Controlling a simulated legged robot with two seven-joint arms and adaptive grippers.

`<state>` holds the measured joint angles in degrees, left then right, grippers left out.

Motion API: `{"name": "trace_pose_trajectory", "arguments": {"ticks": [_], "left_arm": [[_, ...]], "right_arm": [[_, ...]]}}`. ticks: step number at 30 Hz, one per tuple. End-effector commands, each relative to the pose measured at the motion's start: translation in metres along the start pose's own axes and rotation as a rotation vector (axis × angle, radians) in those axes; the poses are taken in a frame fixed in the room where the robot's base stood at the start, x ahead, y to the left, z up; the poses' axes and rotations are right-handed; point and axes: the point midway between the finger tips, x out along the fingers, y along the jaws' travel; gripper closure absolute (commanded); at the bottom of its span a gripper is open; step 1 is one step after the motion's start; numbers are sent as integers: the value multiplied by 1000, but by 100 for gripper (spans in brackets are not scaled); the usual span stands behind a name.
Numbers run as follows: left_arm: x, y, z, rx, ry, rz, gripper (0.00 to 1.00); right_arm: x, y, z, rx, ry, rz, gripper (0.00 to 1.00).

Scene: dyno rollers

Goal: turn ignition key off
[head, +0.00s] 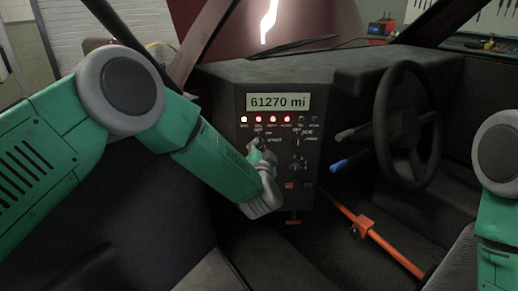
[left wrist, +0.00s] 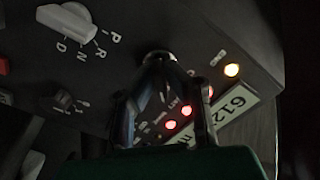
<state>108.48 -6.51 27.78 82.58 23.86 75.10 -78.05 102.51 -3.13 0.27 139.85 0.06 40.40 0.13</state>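The ignition switch shows in the left wrist view as a round metal collar (left wrist: 158,57) on the black dash panel (head: 308,225). My left gripper (head: 262,147) is at the panel's left side, below the row of lights. In the left wrist view its dark fingers (left wrist: 154,68) come together right at the collar and appear closed on the ignition key. The key itself is hidden between them. My right gripper is out of view; only part of my right arm shows at the right edge.
The panel has a display reading 61270 mi (head: 278,102) and lit red and white lights (head: 272,119). A gear selector knob (left wrist: 72,20) marked P R N D is nearby. A steering wheel (head: 383,125) and an orange bar (head: 385,245) are to the right.

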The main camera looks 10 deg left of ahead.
Motion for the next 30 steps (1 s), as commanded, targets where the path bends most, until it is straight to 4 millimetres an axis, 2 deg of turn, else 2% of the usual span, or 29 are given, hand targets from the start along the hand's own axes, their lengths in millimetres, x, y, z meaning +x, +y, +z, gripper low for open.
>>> {"name": "trace_pose_trajectory", "arguments": {"ticks": [8,14,30], "left_arm": [[-1,3,1,-20,-1,6,100],[-2,3,1,-104,-2,8,100],[-2,5,2,-543,-6,10,100]], "right_arm": [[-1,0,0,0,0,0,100],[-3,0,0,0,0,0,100],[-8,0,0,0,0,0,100]]}}
